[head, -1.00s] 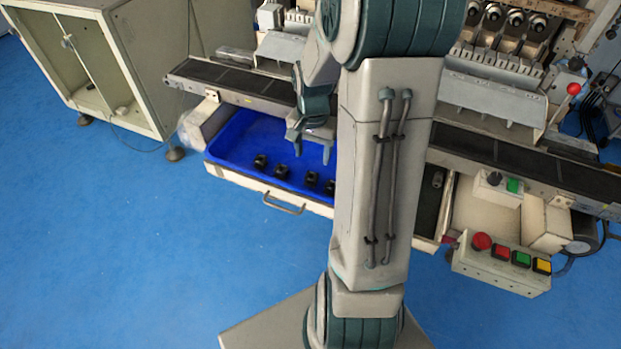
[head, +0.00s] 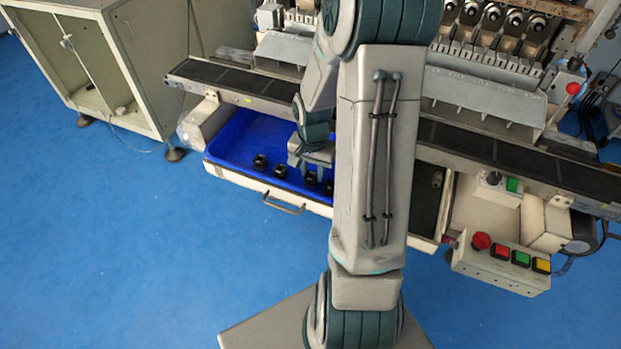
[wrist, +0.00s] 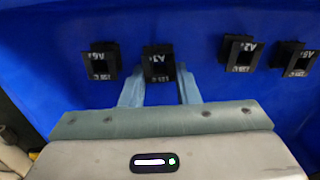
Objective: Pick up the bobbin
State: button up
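Several small black bobbins with white lettering lie in a row in a blue tray (head: 235,140). In the wrist view, one bobbin (wrist: 158,66) is in line with the gap between the fingertips of my gripper (wrist: 161,85). The fingers are pale blue, apart and open. I cannot tell whether they touch the bobbin or how far down its sides they reach. Another bobbin (wrist: 103,60) is to the left, with two more, a nearer one (wrist: 241,52) and a farther one (wrist: 294,59), to the right. In the head view my gripper (head: 309,168) is low over the row, its tips unclear.
The blue tray sits in a pale drawer with a handle (head: 284,203). A dark conveyor (head: 235,86) runs just above and behind it. A button box (head: 500,262) is at the right and a pale cabinet (head: 120,75) at the left. My arm hides the drawer's middle.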

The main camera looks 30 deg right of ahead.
aim_at(312, 173)
jog(key=shift+c, duration=1.2)
notch_tip(312, 173, up, 10)
